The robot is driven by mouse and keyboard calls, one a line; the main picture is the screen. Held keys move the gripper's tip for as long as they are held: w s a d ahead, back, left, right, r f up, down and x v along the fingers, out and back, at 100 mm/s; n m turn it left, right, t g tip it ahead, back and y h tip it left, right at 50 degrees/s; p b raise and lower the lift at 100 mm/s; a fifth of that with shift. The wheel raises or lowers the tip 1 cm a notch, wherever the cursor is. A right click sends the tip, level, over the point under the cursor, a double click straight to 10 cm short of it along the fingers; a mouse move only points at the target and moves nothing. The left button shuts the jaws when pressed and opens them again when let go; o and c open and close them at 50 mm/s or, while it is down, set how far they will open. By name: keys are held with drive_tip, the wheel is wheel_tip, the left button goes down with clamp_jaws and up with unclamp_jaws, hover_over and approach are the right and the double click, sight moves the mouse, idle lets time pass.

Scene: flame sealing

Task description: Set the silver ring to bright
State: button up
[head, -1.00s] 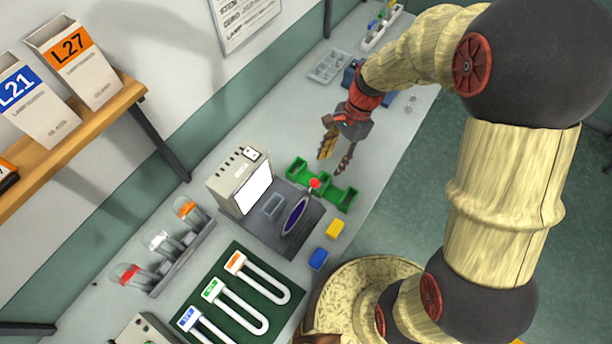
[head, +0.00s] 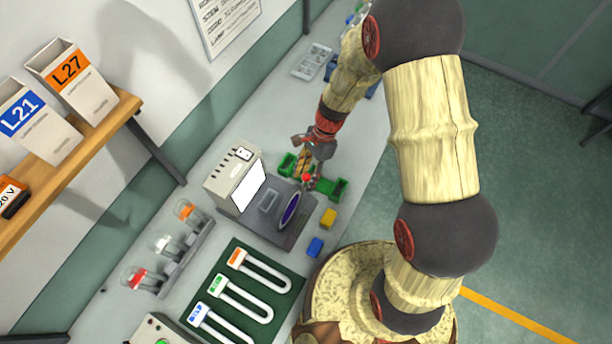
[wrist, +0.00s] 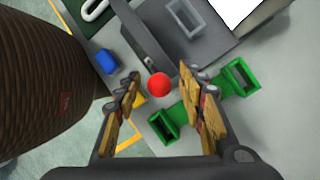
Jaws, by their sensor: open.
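A red ball knob (head: 306,178) stands by a dark upright disc (head: 290,208) with a purple face and a thin pale rim, on the grey plate of a boxy device (head: 228,183). I cannot make out for certain which part is the silver ring. My gripper (head: 305,172) is open and points down over the knob. In the wrist view the red knob (wrist: 159,86) shows between the open fingers of my gripper (wrist: 160,76), nearer the left one. I cannot tell whether either finger touches it. The device's white screen (head: 249,187) is lit or plain white.
A green two-ended holder (head: 338,189) lies under and beside my gripper. Yellow (head: 328,217) and blue (head: 315,246) blocks sit near the bench edge. A green mat (head: 226,268) holds U-shaped tubes. A rack of capped bulbs (head: 187,257) stands at the wall.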

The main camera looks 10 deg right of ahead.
drive_tip(key=shift+s+f, duration=0.1)
drive_tip(key=shift+f, duration=0.05)
drive_tip(key=shift+c, duration=0.8)
clamp_jaws()
